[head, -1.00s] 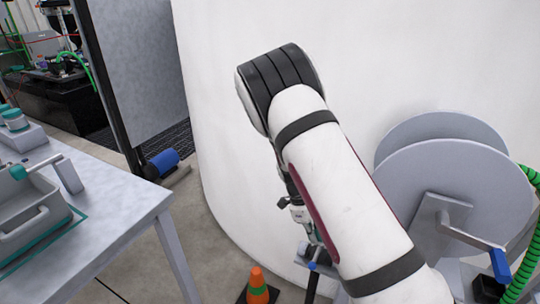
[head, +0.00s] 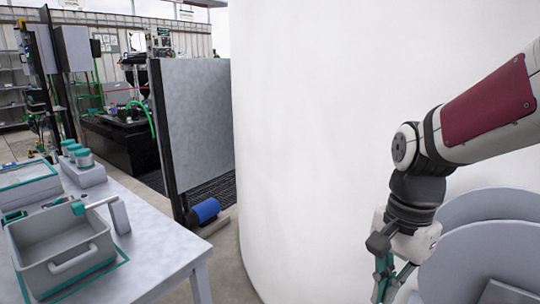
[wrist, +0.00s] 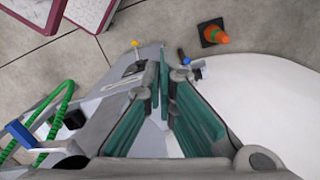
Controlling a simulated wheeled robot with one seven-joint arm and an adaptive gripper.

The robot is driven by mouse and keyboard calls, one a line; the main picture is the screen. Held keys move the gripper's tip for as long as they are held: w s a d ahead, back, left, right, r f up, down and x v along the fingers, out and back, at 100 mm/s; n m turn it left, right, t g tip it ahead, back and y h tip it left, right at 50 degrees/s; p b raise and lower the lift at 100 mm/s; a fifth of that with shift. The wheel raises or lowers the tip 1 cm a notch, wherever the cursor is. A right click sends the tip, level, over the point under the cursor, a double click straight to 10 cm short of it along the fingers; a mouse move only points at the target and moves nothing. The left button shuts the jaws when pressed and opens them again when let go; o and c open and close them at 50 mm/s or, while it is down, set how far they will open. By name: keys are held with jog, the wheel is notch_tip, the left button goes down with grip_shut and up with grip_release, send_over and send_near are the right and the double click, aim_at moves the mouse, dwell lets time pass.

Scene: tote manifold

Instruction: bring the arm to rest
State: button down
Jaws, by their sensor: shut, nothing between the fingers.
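My arm comes in from the right of the head view, and my gripper (head: 388,288) hangs from it, pointing down, in front of the white tank wall (head: 310,130). The wrist view shows the two teal fingers (wrist: 165,95) close together with nothing held between them. The gripper is shut and empty. In the head view the fingertips run near the bottom edge of the picture.
A grey tote (head: 62,255) stands on the table (head: 165,250) at the left. Grey reel discs (head: 475,262) stand right of my gripper. A green hose (wrist: 62,110) and an orange cone (wrist: 214,35) show in the wrist view. The tank wall is close behind.

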jog(key=s+r+n+t, duration=0.1)
jog(key=s+r+n, duration=0.1)
jog(key=s+n, duration=0.5)
jog(key=s+r+n+t, duration=0.1)
jog(key=s+r+n, duration=0.25)
jog(key=s, duration=0.75)
notch_tip(320, 180, up, 16)
jog(key=t+p, duration=0.3)
jog(key=p, duration=1.3)
jog(key=shift+r+n+h, duration=0.25)
jog(key=shift+n+h, duration=0.05)
jog(key=shift+n, duration=0.05)
